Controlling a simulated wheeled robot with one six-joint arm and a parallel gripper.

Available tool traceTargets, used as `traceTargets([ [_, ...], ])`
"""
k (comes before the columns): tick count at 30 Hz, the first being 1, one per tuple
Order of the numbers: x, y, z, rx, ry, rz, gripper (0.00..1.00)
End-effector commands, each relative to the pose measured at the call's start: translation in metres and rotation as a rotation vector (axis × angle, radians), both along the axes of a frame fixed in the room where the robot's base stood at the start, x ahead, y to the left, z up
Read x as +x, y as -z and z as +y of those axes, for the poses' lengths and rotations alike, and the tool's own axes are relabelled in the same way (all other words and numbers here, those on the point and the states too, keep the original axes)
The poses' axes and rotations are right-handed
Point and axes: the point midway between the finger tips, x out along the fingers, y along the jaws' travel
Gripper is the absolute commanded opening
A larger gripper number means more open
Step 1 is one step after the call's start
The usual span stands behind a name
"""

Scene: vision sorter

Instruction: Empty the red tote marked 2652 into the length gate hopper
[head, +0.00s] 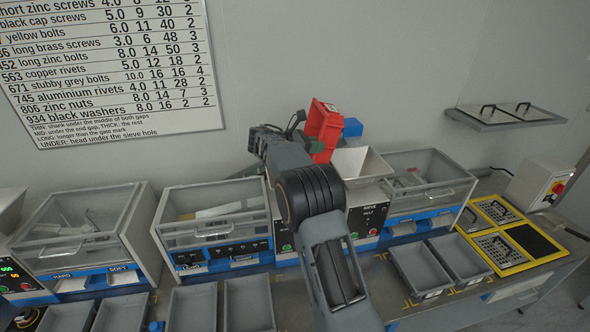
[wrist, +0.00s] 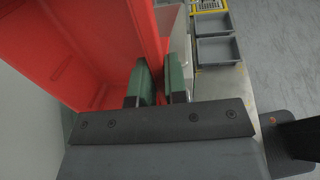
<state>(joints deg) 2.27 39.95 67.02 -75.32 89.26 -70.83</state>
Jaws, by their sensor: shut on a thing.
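The red tote (head: 325,121) is held up near the wall, tilted, with a small pale label near its top whose number is too small to read. In the wrist view the tote (wrist: 85,50) fills the upper left, and the part of its inside that shows is bare. My gripper (wrist: 163,85) is shut on the tote's wall, with a green finger on each side of it. A pale hopper (head: 362,163) stands just below and right of the tote, above a panel reading SIEVE. I cannot make out a length gate label; my arm hides part of the machines.
Clear-sided sorting boxes (head: 212,213) line the bench. Grey trays (head: 418,268) stand along its front. A blue object (head: 352,127) is beside the tote. A yellow-framed station (head: 508,236) and a wall shelf (head: 510,117) are at right.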

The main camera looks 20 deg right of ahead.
Motion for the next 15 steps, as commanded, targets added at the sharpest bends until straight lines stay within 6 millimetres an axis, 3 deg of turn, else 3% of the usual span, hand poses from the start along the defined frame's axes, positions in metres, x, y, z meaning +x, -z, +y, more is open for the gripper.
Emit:
traceTargets([
  [8,-0.003,0.005,-0.015,0.068,0.000,-0.021,0.00],
  [12,-0.006,-0.009,-0.028,0.206,-0.006,-0.056,0.00],
  [15,-0.008,-0.002,-0.038,0.317,-0.011,-0.080,0.00],
])
